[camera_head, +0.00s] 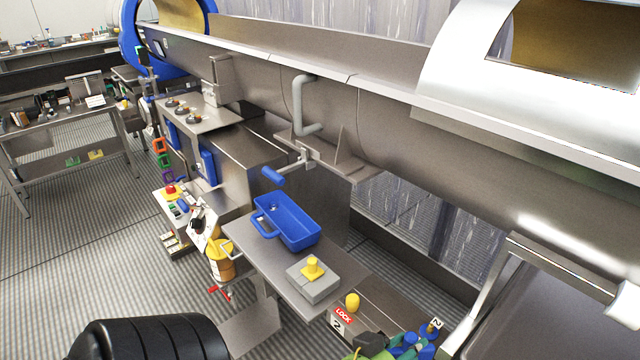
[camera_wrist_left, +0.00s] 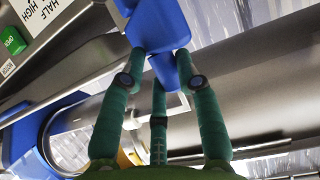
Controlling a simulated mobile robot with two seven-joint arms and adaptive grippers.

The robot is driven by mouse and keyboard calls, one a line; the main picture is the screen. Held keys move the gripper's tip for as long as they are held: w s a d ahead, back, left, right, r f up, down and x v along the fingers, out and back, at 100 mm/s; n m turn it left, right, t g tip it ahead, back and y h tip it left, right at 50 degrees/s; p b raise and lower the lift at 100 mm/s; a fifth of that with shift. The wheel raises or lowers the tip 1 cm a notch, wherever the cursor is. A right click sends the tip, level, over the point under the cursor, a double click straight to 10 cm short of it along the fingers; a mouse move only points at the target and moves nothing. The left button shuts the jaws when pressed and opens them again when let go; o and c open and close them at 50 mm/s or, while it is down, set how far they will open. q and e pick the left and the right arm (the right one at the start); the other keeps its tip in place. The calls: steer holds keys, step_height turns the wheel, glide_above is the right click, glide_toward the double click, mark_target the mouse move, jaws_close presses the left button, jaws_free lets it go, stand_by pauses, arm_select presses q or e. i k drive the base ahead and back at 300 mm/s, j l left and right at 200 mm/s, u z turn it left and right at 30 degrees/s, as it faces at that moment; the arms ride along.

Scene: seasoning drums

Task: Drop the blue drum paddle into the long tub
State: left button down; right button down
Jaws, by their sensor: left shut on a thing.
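My left gripper (camera_head: 392,346) is at the bottom edge of the head view, partly cut off. In the left wrist view its green fingers (camera_wrist_left: 163,75) are closed around a blue piece (camera_wrist_left: 158,22), which looks like the blue drum paddle; its upper part runs out of view. Blue parts (camera_head: 426,350) also show by the gripper in the head view. My right gripper is not in view.
A grey block with a yellow knob (camera_head: 313,268) is on the steel bench (camera_head: 262,262) near the tub. A yellow knob (camera_head: 352,302) and a red LOCK sign (camera_head: 343,316) are close to my gripper. A large steel drum (camera_head: 470,180) runs behind. A crank with a blue grip (camera_head: 272,175) sticks out above the tub.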

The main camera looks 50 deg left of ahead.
mark_target(279, 222)
steer(key=j+z, duration=0.15)
steer(key=j, duration=0.25)
steer(key=k+j+z, duration=0.1)
steer(key=j, duration=0.3)
steer(key=k+j+z, duration=0.15)
steer(key=j, duration=0.25)
steer(key=k+j+z, duration=0.1)
steer(key=j, duration=0.25)
steer(key=k+j+z, duration=0.15)
steer(key=j, duration=0.25)
steer(key=k+j, duration=0.15)
steer(key=j, duration=0.2)
steer(key=k+j, duration=0.15)
steer(key=j, duration=0.2)
steer(key=k+j, duration=0.15)
steer(key=j, duration=0.2)
steer(key=k+j, duration=0.15)
steer(key=j, duration=0.25)
steer(key=k+j, duration=0.1)
steer(key=j, duration=0.25)
steer(key=i, duration=0.3)
